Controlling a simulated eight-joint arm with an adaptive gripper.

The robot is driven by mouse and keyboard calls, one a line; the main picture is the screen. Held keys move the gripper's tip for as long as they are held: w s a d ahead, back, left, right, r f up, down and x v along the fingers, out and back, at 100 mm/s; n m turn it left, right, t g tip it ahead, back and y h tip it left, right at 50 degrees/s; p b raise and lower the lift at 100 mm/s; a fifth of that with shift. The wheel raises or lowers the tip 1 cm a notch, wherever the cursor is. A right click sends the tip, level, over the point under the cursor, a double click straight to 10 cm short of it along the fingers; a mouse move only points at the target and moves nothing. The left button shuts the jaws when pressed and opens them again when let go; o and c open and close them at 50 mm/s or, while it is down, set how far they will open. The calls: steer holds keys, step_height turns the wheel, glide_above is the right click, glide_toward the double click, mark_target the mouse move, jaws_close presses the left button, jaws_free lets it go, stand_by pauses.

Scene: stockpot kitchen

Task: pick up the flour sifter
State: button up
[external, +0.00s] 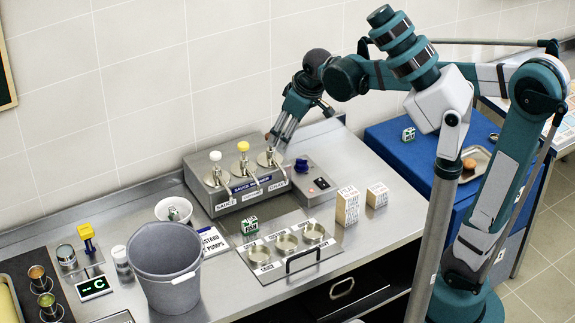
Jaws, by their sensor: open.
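I cannot identify a flour sifter for certain in the external view. A small metal cylinder (66,255) stands at the left of the counter, and a white-and-grey shaker (121,262) stands between it and the grey bucket. Either is too small to name surely. My gripper (278,137) is at the back of the counter, pointing down above the right end of the sauce pump unit. It is open, and no held object shows between its fingers. The tips are close to the rightmost pump's top; I cannot tell whether they touch it.
The large grey bucket (164,267) stands at the front left. The sauce pump unit (238,180) has upright pumps. Two small boxes (347,205) (377,195) stand on the right of the steel counter (372,240). A blue surface (395,145) lies farther right.

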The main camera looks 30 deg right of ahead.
steer(key=w+a+f+n+g, duration=0.1)
steer(key=w+a, duration=0.3)
steer(key=a, duration=0.3)
steer(key=w+a+f+n, duration=0.1)
steer(key=w+a+n, duration=0.1)
steer(key=w+a, duration=0.35)
steer(key=n+g+h+p, duration=0.1)
steer(key=n+g+p, duration=0.2)
steer(key=n, duration=0.4)
glide_toward(120, 251)
step_height(120, 251, down, 6)
steer(key=shift+w+d+r, duration=0.1)
steer(key=shift+w, duration=0.05)
steer(key=shift+f, duration=0.25)
steer(key=shift+f, duration=1.3)
steer(key=shift+f, duration=0.1)
